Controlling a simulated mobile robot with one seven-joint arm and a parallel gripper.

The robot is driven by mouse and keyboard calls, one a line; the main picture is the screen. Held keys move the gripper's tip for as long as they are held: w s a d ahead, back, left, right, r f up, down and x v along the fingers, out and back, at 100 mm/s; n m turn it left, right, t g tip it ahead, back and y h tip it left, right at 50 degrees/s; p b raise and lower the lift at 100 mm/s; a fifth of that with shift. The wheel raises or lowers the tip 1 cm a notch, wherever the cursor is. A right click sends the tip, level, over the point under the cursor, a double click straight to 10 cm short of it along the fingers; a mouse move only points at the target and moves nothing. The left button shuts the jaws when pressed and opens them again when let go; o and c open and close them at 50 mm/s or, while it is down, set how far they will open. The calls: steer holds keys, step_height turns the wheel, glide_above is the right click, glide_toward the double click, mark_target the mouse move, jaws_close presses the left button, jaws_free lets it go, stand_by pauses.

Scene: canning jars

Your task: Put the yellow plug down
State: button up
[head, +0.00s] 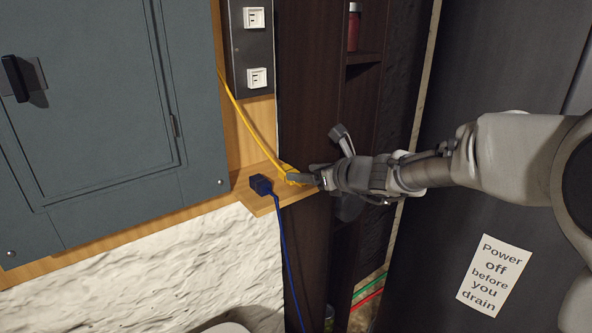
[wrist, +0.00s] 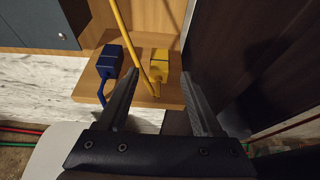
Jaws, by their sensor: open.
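The yellow plug (wrist: 159,66) rests on a small wooden shelf (wrist: 174,100), with its yellow cable rising from it. In the head view the plug (head: 289,171) is partly covered by my gripper (head: 308,178). In the wrist view my gripper (wrist: 158,88) is open, one finger on each side of the plug's line. The plug shows beyond the fingertips, and I cannot tell whether any finger touches it.
A blue plug (head: 261,185) with a blue cable lies on the shelf left of the yellow plug. Two white sockets sit on a dark panel (head: 254,48) above. A grey cabinet (head: 90,110) is at left. A dark upright with shelves (head: 312,90) stands close behind my gripper.

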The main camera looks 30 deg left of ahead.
steer(key=p+v, duration=0.1)
steer(key=v, duration=0.5)
steer(key=shift+s+d, duration=0.15)
steer(key=shift+d, duration=0.15)
steer(key=shift+r, duration=0.1)
steer(key=s+d+n+h, duration=0.4)
steer(key=s+d+n, duration=0.3)
steer(key=d, duration=0.4)
steer(key=s+d+f+n+h, duration=0.1)
steer(key=s+d+n+h, duration=0.3)
steer(key=s+d+n, duration=0.4)
steer(key=s+d+f+n+h, duration=0.1)
steer(key=s+d+n+h, duration=0.3)
steer(key=s+d+n, duration=0.4)
steer(key=s+d, duration=0.1)
steer(key=d, duration=0.6)
steer(key=shift+d+f, duration=0.15)
steer(key=shift+d, duration=0.1)
steer(key=shift+s, duration=0.1)
step_height(320, 180, up, 18)
steer(key=p, duration=1.8)
steer(key=shift+r, duration=0.25)
